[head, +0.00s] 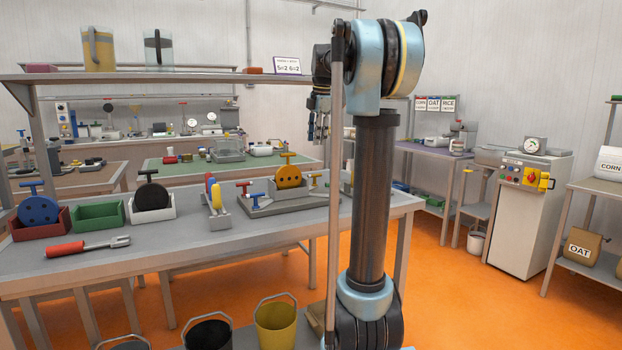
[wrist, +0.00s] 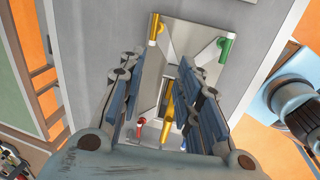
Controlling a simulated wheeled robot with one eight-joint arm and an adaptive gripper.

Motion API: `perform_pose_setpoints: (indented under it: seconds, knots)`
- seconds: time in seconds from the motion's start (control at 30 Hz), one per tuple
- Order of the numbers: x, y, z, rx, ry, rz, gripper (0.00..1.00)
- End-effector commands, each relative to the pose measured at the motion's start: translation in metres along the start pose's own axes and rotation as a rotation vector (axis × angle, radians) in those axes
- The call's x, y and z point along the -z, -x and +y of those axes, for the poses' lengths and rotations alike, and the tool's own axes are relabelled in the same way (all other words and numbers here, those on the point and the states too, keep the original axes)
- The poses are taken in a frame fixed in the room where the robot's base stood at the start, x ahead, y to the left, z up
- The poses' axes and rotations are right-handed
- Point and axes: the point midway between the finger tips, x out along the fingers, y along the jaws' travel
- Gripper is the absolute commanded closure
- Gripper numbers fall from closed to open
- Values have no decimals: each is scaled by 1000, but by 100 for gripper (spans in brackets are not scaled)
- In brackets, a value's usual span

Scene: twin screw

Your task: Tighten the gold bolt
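The gold bolt (wrist: 154,28) has a T-shaped head and stands at the upper left corner of a grey plate (wrist: 188,48) in the wrist view. A green bolt (wrist: 227,44) is at the upper right corner, and a red bolt (wrist: 139,130) is lower left. A blue bolt (head: 255,198) is at the front left. A gold disc (head: 289,177) stands upright in a holder on the plate. My gripper (wrist: 162,64) is open and empty above the plate, apart from the gold bolt.
Further left are a black disc (head: 152,195), a green bin (head: 98,212), a blue disc (head: 38,209) and a red-handled tool (head: 85,246). A shelf (head: 190,77) runs above the bench.

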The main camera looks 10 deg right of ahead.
Motion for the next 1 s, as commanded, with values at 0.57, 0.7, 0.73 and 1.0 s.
perform_pose_setpoints:
  seconds: [0.57, 0.7, 0.73, 1.0]
  knots:
    - [-2, -56, 12, 0, 53, 2, 69]
    - [-2, -81, 11, 0, 52, 2, 69]
    - [-2, -86, 11, 0, 52, 2, 69]
    - [-2, -133, 12, 0, 52, 2, 69]
